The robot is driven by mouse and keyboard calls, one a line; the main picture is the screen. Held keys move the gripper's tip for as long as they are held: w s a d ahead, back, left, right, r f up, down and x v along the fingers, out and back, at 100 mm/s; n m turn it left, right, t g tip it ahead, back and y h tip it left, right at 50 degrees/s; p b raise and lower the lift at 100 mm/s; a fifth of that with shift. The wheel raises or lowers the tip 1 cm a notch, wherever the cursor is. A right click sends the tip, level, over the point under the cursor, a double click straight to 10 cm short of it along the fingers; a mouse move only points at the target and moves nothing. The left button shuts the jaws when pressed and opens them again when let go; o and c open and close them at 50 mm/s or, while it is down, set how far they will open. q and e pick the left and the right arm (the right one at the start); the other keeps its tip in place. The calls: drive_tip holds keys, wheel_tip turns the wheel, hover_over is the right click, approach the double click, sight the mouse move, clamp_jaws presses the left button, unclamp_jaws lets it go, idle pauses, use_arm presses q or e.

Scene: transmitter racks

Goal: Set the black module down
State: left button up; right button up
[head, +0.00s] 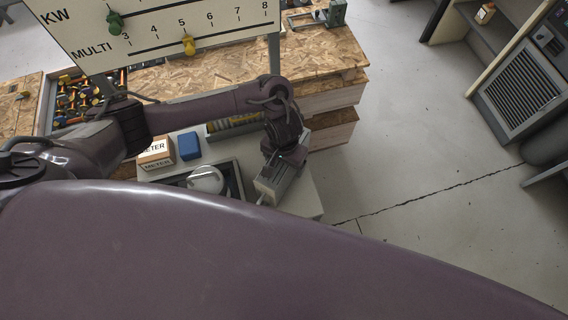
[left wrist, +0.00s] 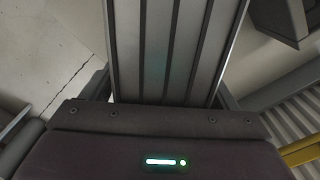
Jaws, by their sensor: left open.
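A ribbed block, grey with dark grooves, which I take to be the black module (head: 275,186), is at the right side of the light-topped table (head: 306,200). In the left wrist view the module (left wrist: 170,45) fills the middle, running away from the gripper's palm. My left gripper (head: 284,164) is right at the module, with its open fingers beside it, partly hidden. I cannot tell whether the fingers touch it or whether its underside rests fully on the table. My right gripper is not in view.
On the table are a box marked METER (head: 156,153), a blue block (head: 189,146) and a white round thing (head: 206,179) in a dark-edged tray. A wooden bench (head: 320,52) and a KW/MULTI board (head: 160,26) stand behind.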

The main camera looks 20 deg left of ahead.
use_arm(q)
drive_tip(key=shift+s, duration=0.1)
drive_tip(key=c, duration=1.1)
drive_tip(key=shift+r, duration=0.1)
clamp_jaws()
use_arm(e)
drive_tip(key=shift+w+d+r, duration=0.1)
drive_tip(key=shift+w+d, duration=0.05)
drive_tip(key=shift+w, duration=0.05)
use_arm(q)
drive_tip(key=r+p, duration=0.2)
drive_tip(key=r, duration=0.2)
drive_tip(key=r+p, duration=0.2)
drive_tip(key=r, duration=0.2)
drive_tip(key=r+p, duration=0.1)
drive_tip(key=r, duration=0.3)
drive_tip(key=shift+w+r+p, duration=0.25)
drive_tip(key=shift+r+p, duration=0.15)
drive_tip(key=shift+r+b, duration=0.2)
drive_tip(key=shift+b, duration=0.35)
wheel_tip(320, 180, up, 7)
drive_tip(key=shift+s, duration=0.2)
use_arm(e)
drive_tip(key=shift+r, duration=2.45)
